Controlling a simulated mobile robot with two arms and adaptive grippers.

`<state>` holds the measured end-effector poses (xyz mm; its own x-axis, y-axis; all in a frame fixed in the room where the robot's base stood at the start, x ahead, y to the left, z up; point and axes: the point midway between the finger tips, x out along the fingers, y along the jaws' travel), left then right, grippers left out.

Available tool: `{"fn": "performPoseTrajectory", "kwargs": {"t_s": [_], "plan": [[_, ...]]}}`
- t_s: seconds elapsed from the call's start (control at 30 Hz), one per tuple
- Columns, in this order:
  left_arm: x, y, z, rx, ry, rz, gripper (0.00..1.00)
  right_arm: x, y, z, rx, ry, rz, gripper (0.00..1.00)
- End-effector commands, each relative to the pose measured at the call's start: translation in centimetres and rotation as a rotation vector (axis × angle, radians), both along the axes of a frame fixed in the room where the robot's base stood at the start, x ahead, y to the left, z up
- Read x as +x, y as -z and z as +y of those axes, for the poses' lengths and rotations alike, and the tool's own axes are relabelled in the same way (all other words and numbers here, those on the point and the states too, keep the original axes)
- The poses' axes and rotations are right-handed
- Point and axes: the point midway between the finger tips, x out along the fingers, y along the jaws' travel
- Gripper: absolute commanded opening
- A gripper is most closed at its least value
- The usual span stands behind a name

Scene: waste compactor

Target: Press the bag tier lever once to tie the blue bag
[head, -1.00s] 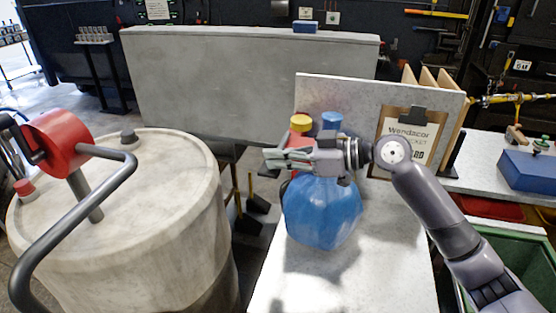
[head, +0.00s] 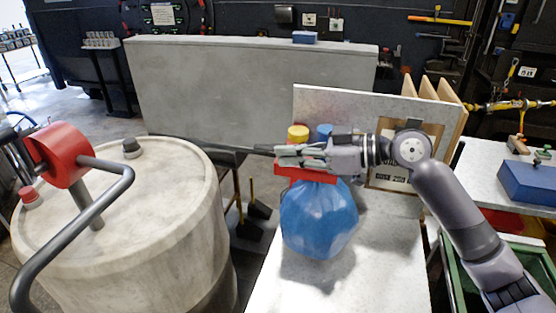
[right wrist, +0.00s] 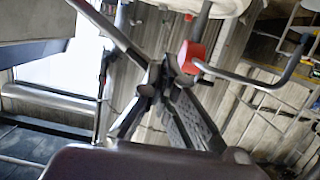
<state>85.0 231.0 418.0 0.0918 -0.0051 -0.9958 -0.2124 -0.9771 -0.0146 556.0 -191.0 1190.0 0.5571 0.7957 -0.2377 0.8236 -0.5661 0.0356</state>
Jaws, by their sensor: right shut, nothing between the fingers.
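The blue bag (head: 318,218) stands full and closed-looking on the light worktop, right of the drum. A red bar (head: 308,172) lies level across the bag's top and looks like part of the bag tier. Yellow (head: 298,132) and blue (head: 324,131) caps show behind it. My right gripper (head: 278,153) points left just above the red bar, shut and empty. Whether it touches the bar is unclear, since the gripper hides the bar's upper side. The right wrist view is tilted and shows the dark fingers; the bag is not clear there. My left gripper is not in view.
A large round drum (head: 130,210) with a red hub (head: 57,155) and bent grey handle stands at left. A grey panel (head: 250,90) stands behind. A sign board (head: 390,165), a blue box (head: 528,183) and a green bin (head: 460,285) are at right.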

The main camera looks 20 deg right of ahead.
Motion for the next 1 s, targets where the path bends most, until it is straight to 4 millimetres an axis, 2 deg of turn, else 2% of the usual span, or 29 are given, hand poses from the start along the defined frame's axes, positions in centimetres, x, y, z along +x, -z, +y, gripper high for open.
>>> {"fn": "performPoseTrajectory", "kwargs": {"t_s": [0.03, 0.2, 0.4, 1.0], "plan": [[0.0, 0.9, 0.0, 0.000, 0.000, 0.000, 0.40, -0.5, 0.3, -0.9, -0.004, 0.002, -0.001, 0.00], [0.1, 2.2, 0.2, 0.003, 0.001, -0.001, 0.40, -2.2, -0.6, -3.4, -0.002, 0.002, -0.002, 0.00], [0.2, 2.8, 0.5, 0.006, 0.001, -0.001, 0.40, -3.4, -1.4, -5.0, 0.001, 0.000, -0.004, 0.00], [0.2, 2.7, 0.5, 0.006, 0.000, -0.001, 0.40, -3.6, -1.8, -5.3, 0.002, 0.000, -0.004, 0.00]]}}
